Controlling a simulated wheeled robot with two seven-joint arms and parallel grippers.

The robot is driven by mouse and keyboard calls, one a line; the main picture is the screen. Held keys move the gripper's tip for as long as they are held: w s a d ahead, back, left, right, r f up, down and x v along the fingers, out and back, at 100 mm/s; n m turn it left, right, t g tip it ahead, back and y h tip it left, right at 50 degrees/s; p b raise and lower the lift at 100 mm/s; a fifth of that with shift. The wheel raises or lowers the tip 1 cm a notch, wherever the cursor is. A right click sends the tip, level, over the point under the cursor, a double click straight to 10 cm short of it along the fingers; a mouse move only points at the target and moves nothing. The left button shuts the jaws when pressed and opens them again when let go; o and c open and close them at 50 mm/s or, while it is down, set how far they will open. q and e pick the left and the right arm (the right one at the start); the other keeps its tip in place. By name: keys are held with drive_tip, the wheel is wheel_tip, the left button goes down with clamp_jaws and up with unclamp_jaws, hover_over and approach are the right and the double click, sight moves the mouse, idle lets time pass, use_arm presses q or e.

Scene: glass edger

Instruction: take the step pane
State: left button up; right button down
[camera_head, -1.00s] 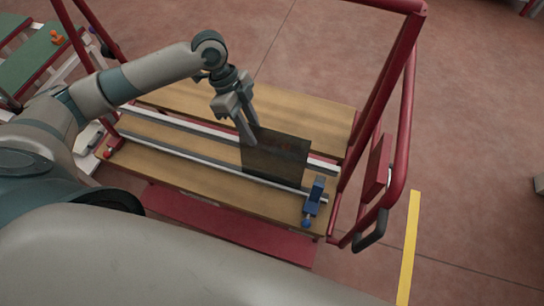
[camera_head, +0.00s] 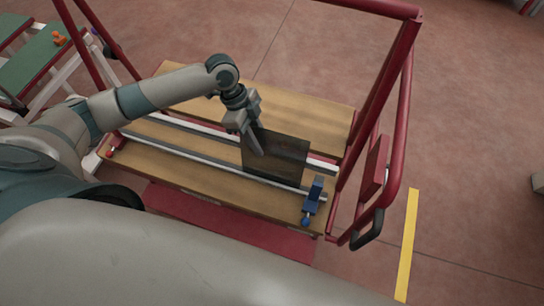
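The step pane is a dark, see-through rectangular pane (camera_head: 282,160). It stands on the wooden deck of a red-framed cart (camera_head: 190,172), between the light rails. My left gripper (camera_head: 257,146) is at the pane's upper left edge, pointing down, with its fingers overlapping the pane in the picture. I cannot tell whether the fingers are closed on the pane or stand apart around it. My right gripper does not show.
A blue clamp (camera_head: 313,198) sits on the rail at the cart's right front. Red tube uprights (camera_head: 385,75) rise at the right and back. A green-topped stand (camera_head: 35,65) with an orange piece is at the upper left. The floor at the right is clear, with a yellow stripe (camera_head: 407,245).

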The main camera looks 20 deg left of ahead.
use_arm(q)
clamp_jaws()
drive_tip(key=shift+r, duration=0.1)
idle(1.3)
